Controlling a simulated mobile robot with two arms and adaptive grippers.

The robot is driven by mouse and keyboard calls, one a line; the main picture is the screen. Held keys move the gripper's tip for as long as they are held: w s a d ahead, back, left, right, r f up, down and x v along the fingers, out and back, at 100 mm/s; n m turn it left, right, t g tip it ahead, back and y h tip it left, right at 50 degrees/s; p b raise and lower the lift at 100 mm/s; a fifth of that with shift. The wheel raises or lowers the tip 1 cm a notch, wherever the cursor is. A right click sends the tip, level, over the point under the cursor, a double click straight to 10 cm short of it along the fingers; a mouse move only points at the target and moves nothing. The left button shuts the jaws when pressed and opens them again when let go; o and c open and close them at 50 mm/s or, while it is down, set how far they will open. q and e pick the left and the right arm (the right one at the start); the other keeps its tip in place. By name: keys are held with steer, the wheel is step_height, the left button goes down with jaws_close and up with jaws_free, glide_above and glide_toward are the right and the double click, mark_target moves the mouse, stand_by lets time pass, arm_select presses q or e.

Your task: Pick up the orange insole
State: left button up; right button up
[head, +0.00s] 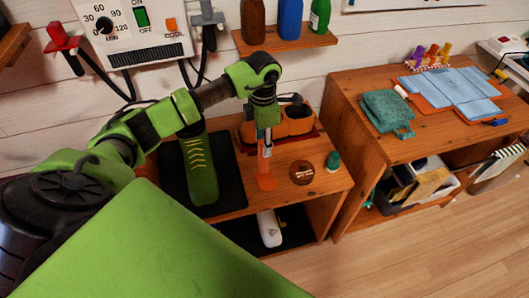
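The orange insole (266,180) is on the wooden bench (240,208), right of a black mat. It is narrow and its upper part is partly hidden by my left gripper (266,150). My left arm comes in from the left and bends down, so the gripper points down at the insole's upper end. The fingers look close together and overlap the insole in the picture. I cannot tell whether they grip it or are just above it. My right gripper is not in view.
A green boot with yellow laces (203,175) stands on the black mat (232,180). A brown round tin (302,172) and a small teal bottle (333,161) are right of the insole. An orange container (295,124) is behind. A second wooden bench (345,95) stands right.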

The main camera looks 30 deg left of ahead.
arm_select(q)
jaws_close()
steer(key=shift+r, duration=0.1)
